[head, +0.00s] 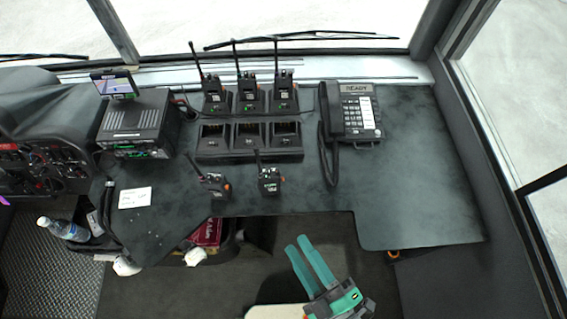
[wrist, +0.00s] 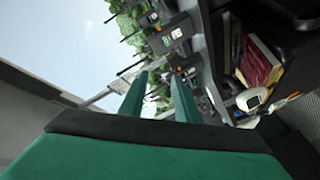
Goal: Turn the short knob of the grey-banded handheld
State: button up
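Two black handhelds stand apart from the chargers near the desk's front edge, a left one (head: 214,185) and a right one (head: 269,181), each with an antenna. Three more handhelds, left (head: 216,101), middle (head: 249,100) and right (head: 285,98), stand in the back charger row. Grey bands and short knobs are too small to tell, so I cannot say which handheld is grey-banded. My gripper (head: 297,242) has green fingers, open and empty, in front of the desk edge and below the right loose handheld. In the wrist view its fingers (wrist: 160,74) are apart.
A charger (head: 249,154) with empty slots sits behind the loose handhelds. A corded phone (head: 356,116) stands right, a radio box (head: 140,124) left, and a white card (head: 135,197) lies front left. The right desk surface (head: 415,190) is clear.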

notch_tip(320, 180, up, 3)
jog(key=w+n+g+y, duration=0.2)
jog(key=n+g+y, duration=0.35)
jog(key=n, duration=0.65)
jog(key=n+g+h, duration=0.9)
jog(key=n+g, duration=0.2)
jog(key=n, duration=1.6)
send_near(278, 171)
jog(key=shift+t, duration=0.25)
jog(key=x, duration=0.7)
jog(key=shift+s+f, duration=0.1)
jog(key=shift+s, duration=0.1)
jog(key=shift+c, duration=0.3)
grip_shut()
